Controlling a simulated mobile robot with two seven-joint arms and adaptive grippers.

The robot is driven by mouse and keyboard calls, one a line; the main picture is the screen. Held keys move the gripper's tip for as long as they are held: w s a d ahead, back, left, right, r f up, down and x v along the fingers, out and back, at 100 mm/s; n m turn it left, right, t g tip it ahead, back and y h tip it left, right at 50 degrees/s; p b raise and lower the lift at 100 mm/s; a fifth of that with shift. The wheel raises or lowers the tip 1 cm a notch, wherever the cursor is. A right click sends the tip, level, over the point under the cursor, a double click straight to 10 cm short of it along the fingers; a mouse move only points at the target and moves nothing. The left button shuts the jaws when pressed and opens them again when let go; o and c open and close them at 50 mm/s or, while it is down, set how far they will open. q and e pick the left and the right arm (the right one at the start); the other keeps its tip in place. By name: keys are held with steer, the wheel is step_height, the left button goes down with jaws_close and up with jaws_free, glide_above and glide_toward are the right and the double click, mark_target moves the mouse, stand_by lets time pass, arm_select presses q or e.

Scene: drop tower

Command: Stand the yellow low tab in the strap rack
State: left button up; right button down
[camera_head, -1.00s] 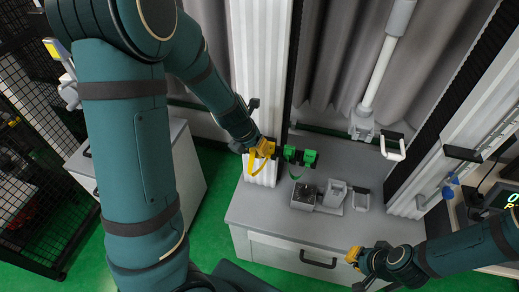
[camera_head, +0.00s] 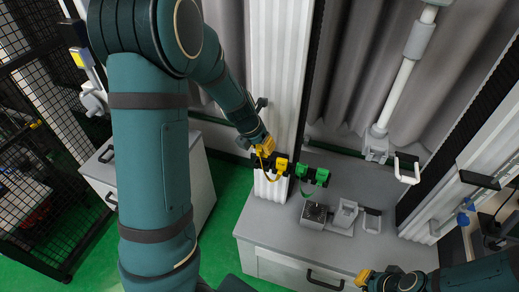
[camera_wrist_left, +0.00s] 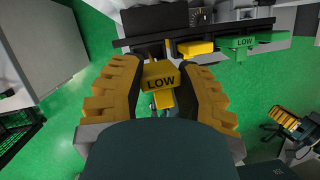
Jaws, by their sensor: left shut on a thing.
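The yellow low tab (camera_wrist_left: 160,77), marked LOW, is between the yellow fingers of my left gripper (camera_wrist_left: 156,90) in the left wrist view. In the head view my left gripper (camera_head: 264,147) is at the left end of the dark strap rack (camera_head: 291,170), by the white ribbed column. A yellow strap (camera_head: 267,172) hangs below the gripper. Another yellow tab (camera_head: 281,164) and green tabs (camera_head: 322,177) sit along the rack; one green tab reads LOW (camera_wrist_left: 243,42). I cannot tell whether the held tab touches the rack. My right gripper (camera_head: 366,277) is over the counter front; its opening is unclear.
A grey counter (camera_head: 265,225) stands below the rack, with a small dark-and-grey fixture (camera_head: 316,212) on it. A white ribbed column (camera_head: 277,75) rises behind. A white cabinet (camera_head: 150,175) and black mesh fence (camera_head: 40,150) are at left.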

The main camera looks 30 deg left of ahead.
arm_select(q)
steer(key=shift+w+a+f+b, duration=0.1)
steer(key=shift+w+f+b, duration=0.1)
steer(key=shift+f+b, duration=0.65)
steer(key=shift+w+f+b, duration=0.15)
steer(key=shift+f+b, duration=0.45)
steer(key=shift+f, duration=0.5)
steer(key=shift+w+a+f+b, duration=0.1)
steer(key=shift+w+f+b, duration=0.1)
steer(key=shift+f+b, duration=0.65)
steer(key=shift+f, duration=0.1)
steer(key=o, duration=1)
steer(key=shift+c, duration=0.2)
steer(key=v, duration=1)
steer(key=shift+d, duration=0.15)
steer(key=shift+v, duration=1.05)
